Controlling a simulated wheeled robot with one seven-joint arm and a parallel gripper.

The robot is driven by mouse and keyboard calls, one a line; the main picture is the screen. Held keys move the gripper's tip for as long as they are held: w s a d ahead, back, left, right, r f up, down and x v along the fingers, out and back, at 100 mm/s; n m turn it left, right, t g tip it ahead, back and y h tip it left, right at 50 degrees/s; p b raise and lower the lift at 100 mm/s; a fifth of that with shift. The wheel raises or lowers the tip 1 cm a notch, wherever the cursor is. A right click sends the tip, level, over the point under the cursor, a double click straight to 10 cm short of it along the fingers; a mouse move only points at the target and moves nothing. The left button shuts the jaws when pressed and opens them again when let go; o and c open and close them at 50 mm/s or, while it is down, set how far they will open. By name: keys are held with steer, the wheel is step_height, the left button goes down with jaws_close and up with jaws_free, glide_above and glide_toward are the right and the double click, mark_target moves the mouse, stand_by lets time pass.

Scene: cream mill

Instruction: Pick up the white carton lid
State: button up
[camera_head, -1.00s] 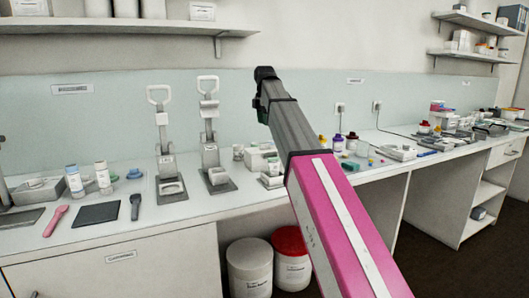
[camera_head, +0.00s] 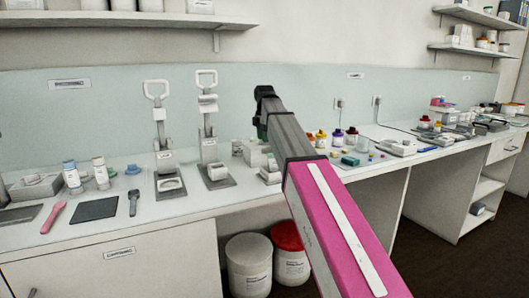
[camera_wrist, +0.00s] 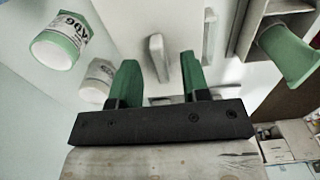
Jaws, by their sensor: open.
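In the wrist view, my gripper (camera_wrist: 159,62) is open, its two green fingers spread with nothing held. A narrow white slab (camera_wrist: 157,52) shows beyond the fingertips, roughly in line with the gap; it may be the white carton lid, but I cannot tell for sure. It appears apart from the fingers. A broad white surface lies around it. In the head view, a white box (camera_head: 255,156) stands on the bench just left of my arm, partly hidden by it. My fingers are not clear in that view.
In the wrist view, a labelled white-and-green jar (camera_wrist: 61,42) and a smaller jar (camera_wrist: 97,80) are left of the fingers; a green tapered object (camera_wrist: 287,54) is at right. Two lever presses (camera_head: 168,181) stand left of my arm. Two tubs (camera_head: 249,270) sit below the bench.

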steer(key=shift+f, duration=0.7)
steer(key=shift+c, duration=0.3)
jaws_close()
